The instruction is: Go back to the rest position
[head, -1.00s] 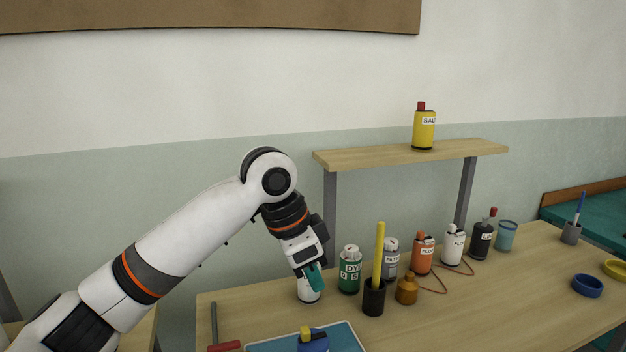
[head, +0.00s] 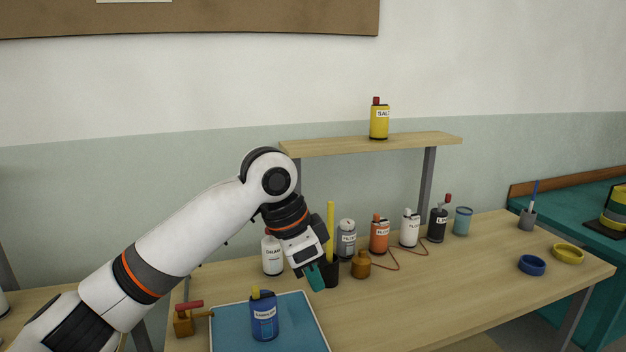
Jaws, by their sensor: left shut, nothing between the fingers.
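My left gripper (head: 316,277) is shut and empty. It hangs at the end of my bent left arm above the wooden table (head: 425,290). In the picture it overlaps the black cup (head: 331,272) that holds a yellow stick; I cannot tell whether they touch. A white bottle (head: 272,254) stands just left of my left wrist. The green bottle is hidden behind my wrist. My right gripper is not in view.
A blue bottle (head: 264,316) stands on a blue tray (head: 225,328). Several bottles, such as the orange one (head: 379,235), line the table's back, below a shelf (head: 372,144) holding a yellow bottle (head: 379,121). The table's front middle is clear.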

